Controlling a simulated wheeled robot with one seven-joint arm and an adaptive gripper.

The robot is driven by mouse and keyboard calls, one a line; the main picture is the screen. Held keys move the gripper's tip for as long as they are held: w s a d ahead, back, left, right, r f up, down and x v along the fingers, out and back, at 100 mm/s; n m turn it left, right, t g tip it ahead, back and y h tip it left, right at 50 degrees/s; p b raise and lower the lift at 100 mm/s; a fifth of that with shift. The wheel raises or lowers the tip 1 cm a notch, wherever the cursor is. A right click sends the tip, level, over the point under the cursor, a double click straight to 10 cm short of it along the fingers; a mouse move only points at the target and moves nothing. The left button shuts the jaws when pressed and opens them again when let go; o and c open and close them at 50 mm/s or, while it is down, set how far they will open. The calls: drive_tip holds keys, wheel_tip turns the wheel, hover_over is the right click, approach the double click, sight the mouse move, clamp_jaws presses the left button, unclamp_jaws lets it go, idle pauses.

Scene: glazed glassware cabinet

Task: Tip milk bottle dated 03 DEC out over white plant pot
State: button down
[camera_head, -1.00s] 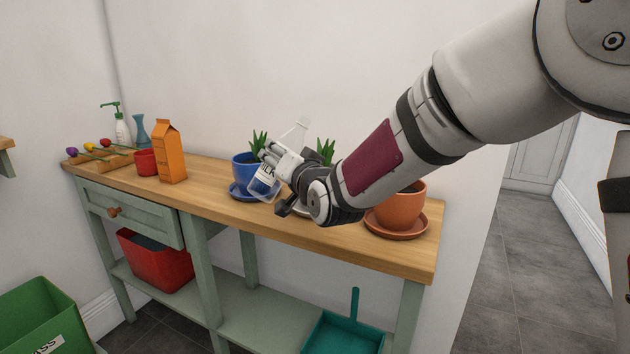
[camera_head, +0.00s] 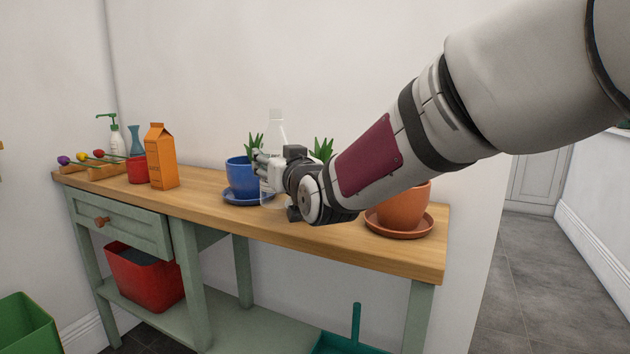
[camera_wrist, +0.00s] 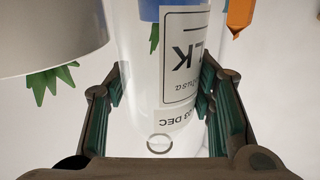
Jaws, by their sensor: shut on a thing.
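The clear milk bottle (camera_head: 276,126) stands upright in my gripper (camera_head: 270,168), in front of the blue pot's right side. In the wrist view, which is upside down, the bottle (camera_wrist: 145,85) lies between both green-padded fingers (camera_wrist: 162,90). Its label reads "03 DEC". The bottle looks see-through, with no milk visible in the part shown. The white plant pot (camera_wrist: 45,35) is beside the bottle at the wrist view's left, apart from it, with its plant (camera_wrist: 48,80). In the head view my gripper hides this pot; only green leaves (camera_head: 322,150) show above.
The blue pot (camera_head: 241,175) and terracotta pot (camera_head: 405,207) stand on the wooden top (camera_head: 200,205). An orange carton (camera_head: 161,160), red cup (camera_head: 137,169), pump bottle (camera_head: 115,138) and blue vase (camera_head: 135,140) are at the left. Free wood lies along the front edge.

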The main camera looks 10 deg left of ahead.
sight(277, 137)
drive_tip(key=shift+r+n, duration=0.2)
drive_tip(key=shift+n, duration=0.1)
drive_tip(key=shift+r+p, duration=1.05)
drive_tip(key=shift+r, duration=1.4)
drive_tip(key=shift+a, duration=0.1)
